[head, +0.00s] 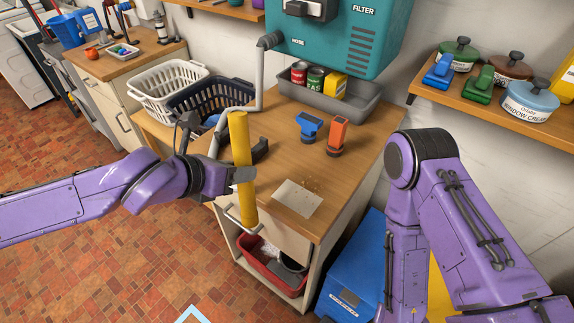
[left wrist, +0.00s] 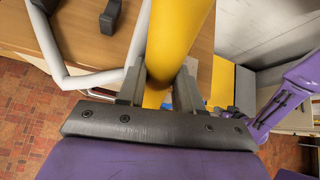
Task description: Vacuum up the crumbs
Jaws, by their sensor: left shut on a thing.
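A few tan crumbs (head: 312,186) lie on and around a pale square sheet (head: 297,198) on the wooden counter. My left gripper (head: 240,175) is shut on a yellow tube (head: 243,200), held nearly upright at the counter's front left edge. The tube also fills the middle of the left wrist view (left wrist: 178,35), between the two fingers. A grey hose (head: 259,75) runs down from the teal wall unit (head: 330,38) and passes behind the tube. Its join to the tube is hidden. My right arm shows at the right, its gripper out of frame.
A blue nozzle (head: 309,125), an orange nozzle (head: 337,136) and a dark nozzle (head: 260,150) stand on the counter. A grey tray (head: 350,107) holds cans behind them. White (head: 160,90) and dark (head: 210,98) baskets are at left. A blue bin (head: 350,275) stands below right.

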